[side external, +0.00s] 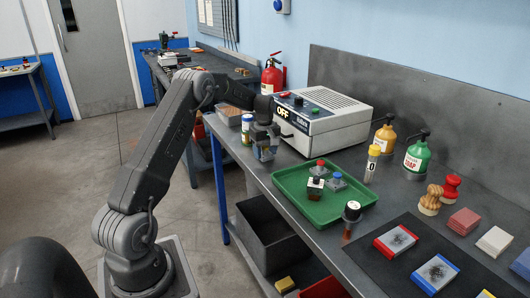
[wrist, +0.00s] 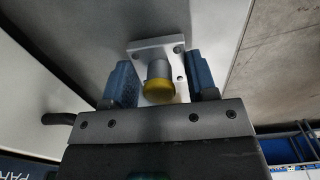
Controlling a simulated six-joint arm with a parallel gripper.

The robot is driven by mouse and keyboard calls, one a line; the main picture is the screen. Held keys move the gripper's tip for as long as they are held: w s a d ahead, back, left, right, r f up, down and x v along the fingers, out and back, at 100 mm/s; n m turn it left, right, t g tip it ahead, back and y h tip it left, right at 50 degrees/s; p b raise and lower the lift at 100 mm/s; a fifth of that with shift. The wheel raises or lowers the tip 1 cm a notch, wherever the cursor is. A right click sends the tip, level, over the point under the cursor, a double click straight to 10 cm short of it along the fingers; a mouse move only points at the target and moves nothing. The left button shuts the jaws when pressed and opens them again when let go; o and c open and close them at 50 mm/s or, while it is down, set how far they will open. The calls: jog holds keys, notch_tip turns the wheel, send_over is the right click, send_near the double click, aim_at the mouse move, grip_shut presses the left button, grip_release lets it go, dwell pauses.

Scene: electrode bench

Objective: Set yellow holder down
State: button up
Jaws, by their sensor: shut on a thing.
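The yellow holder (wrist: 158,91) shows in the wrist view as a grey square plate with a short cylinder and a yellow cap. My gripper (wrist: 161,72) has its blue fingers on either side of it and is shut on it. In the side view my gripper (side external: 265,150) is at the bench's front edge, left of the green tray and in front of the white OFF-labelled machine. The holder is small and partly hidden by the fingers there, and I cannot tell whether it touches anything below.
The green tray (side external: 287,187) holds small holders with red and blue tops. The white machine (side external: 325,126) stands behind my gripper. A dark mat (side external: 395,265) bears several blocks. A dark bin (side external: 268,237) is below the bench.

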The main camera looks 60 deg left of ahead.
jog(key=shift+f, duration=0.2)
jog(key=o, duration=1.1)
jog(key=shift+f, duration=0.1)
